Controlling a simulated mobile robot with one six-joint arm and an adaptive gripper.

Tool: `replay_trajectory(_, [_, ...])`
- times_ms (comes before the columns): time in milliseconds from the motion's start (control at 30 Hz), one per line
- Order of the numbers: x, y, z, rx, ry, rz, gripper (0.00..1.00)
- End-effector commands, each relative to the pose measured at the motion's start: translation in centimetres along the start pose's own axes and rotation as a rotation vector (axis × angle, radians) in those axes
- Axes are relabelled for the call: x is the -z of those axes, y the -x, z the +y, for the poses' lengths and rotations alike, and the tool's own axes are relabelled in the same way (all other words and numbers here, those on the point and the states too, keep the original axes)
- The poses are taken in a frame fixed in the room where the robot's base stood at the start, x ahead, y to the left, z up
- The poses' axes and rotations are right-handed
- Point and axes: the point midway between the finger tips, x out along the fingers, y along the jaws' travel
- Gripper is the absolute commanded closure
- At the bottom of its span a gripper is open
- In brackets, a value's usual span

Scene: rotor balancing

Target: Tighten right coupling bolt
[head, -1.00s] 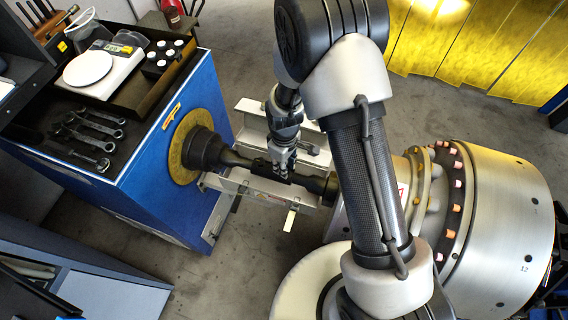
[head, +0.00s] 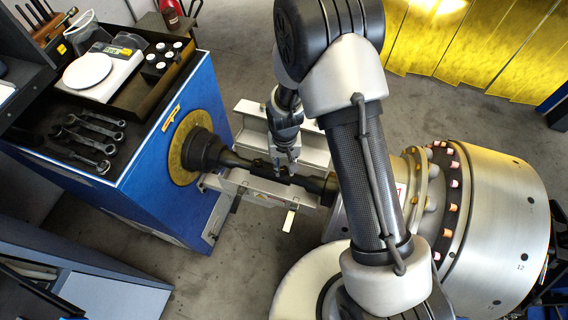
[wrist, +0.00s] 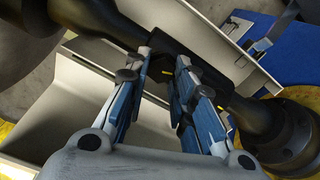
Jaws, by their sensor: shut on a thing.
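The dark drive shaft with its coupling (head: 240,160) runs from the blue machine to the large metal drum. In the wrist view the shaft (wrist: 222,75) crosses diagonally behind the fingers. My gripper (head: 282,170) points down at the middle of the shaft, at the coupling. In the wrist view my gripper (wrist: 166,62) has its two blue-grey fingers either side of a narrow gap, tips at the coupling. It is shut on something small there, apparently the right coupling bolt. The bolt itself is hidden by the fingertips, so I cannot see how far in it sits.
The blue machine (head: 195,105) stands left, with several wrenches (head: 95,132) and a white scale (head: 90,72) on top. The metal drum (head: 500,230) is at right. A light metal bed (head: 262,190) lies beneath the shaft. Yellow curtains (head: 470,50) hang behind.

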Motion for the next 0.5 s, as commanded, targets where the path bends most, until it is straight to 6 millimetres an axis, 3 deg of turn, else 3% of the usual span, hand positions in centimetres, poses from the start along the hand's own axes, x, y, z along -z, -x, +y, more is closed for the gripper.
replay_trajectory(500, [0.04, 0.03, 0.14, 0.001, -0.322, 0.002, 1.00])
